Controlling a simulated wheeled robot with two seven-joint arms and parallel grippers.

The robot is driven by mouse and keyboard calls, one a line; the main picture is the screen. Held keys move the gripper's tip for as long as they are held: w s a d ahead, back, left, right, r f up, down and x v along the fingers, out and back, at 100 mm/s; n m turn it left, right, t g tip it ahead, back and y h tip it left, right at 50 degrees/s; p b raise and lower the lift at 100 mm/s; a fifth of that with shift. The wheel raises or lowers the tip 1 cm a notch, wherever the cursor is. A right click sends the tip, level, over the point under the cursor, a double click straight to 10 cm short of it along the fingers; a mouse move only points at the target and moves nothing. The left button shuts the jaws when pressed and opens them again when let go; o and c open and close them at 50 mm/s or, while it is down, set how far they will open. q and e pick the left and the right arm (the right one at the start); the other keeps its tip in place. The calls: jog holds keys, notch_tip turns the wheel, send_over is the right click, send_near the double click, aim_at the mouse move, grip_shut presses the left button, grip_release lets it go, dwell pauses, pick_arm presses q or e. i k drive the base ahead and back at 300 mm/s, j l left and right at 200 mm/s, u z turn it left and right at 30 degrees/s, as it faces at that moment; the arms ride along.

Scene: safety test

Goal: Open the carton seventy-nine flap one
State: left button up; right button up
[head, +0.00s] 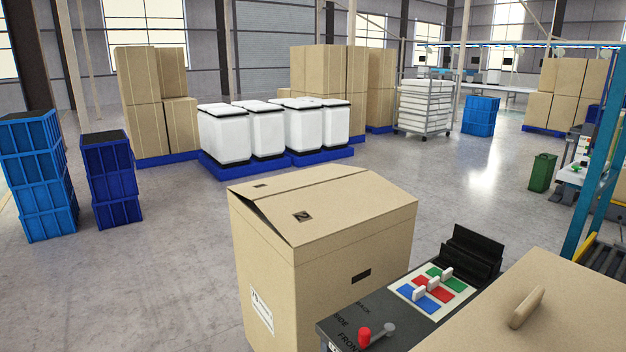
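A large brown carton (322,270) stands in the middle foreground in the head view. Its top is covered by flaps: a near flap (345,210) and a far flap (290,178), with a seam between them. The near flap is slightly raised at its left end, where a thin dark gap shows; both flaps lie nearly flat. A dark square mark is on each flap. A white label is on the carton's left side and a dark slot on its front side. I cannot read a carton number for certain. Neither of my grippers is in view.
A dark console (395,310) with coloured switches and a red knob stands close at the carton's right. A tan box-like surface with a handle (527,307) fills the lower right. Blue crates (37,175) stand at left, white bins (225,135) behind. Floor left of the carton is clear.

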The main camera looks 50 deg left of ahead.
aim_at(252, 190)
jog(key=u, duration=1.65)
